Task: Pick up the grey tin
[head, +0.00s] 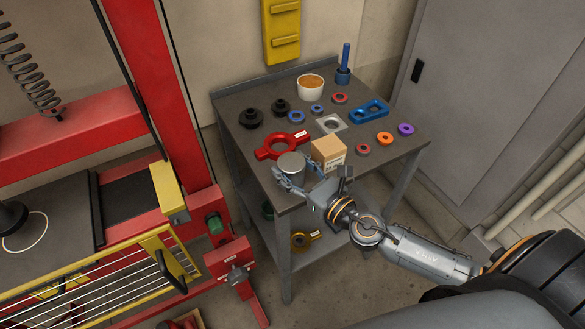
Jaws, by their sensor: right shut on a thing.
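The grey tin (291,161) is a short round can with a pale flat lid, at the front left edge of the grey work table (233,103). My right gripper (289,180) reaches in from the lower right. Its fingers are around the tin's side and shut on it. The tin looks upright. Its lower part is hidden by the fingers, and I cannot tell whether it touches the table top. My left gripper is not in view.
A cardboard box (329,151) stands close to the tin's right, and a red two-armed part (281,146) lies just behind it. A white cup (310,87), blue parts (369,111) and several rings lie farther back. A red machine frame (172,90) stands left.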

